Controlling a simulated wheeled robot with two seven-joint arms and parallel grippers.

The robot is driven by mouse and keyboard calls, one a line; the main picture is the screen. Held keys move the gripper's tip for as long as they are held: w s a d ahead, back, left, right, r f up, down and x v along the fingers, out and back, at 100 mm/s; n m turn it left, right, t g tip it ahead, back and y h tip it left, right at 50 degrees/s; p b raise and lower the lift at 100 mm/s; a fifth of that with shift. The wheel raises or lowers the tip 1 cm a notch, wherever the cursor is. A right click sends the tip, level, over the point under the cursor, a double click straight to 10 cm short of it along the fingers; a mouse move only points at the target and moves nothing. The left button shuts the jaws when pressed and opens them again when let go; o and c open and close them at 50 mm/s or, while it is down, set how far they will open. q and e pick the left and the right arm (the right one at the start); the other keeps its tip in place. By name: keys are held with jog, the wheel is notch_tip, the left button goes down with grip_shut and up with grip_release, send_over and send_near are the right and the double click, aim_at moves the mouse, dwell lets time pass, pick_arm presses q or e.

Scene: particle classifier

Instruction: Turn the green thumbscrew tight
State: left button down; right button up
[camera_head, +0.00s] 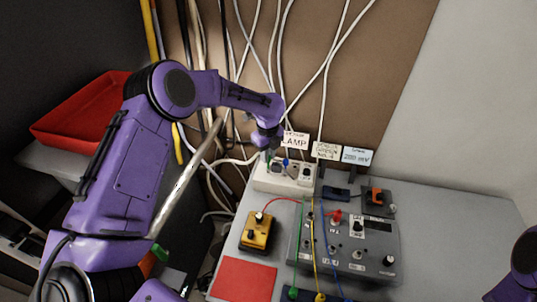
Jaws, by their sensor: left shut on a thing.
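A white box (287,178) with knobs and small coloured parts on top stands at the back of the grey bench. My left gripper (268,150) reaches down over the left end of its top. It is shut on a small green part, which I take to be the green thumbscrew (269,158); the jaws hide most of it. How far the thumbscrew is turned in cannot be seen. A blue part (286,162) stands just right of it. My right gripper is outside the picture; only a purple piece of my right arm shows at the lower right edge.
A grey instrument panel (345,242) with several coloured leads fills the bench middle. A yellow box (257,232) and a red mat (244,279) lie to its left. Cables hang behind. The bench's right side is clear.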

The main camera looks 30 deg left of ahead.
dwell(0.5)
pick_arm(q)
jog(key=c, duration=1)
grip_release()
jog(key=shift+r, duration=0.1)
jog(key=shift+r, duration=0.35)
notch_tip(320, 180, up, 10)
jog(key=b, duration=0.2)
jog(key=shift+s+d+f+b, duration=0.1)
jog(key=shift+f+b, duration=0.05)
jog(key=shift+b, duration=0.2)
jog(key=shift+d, duration=0.1)
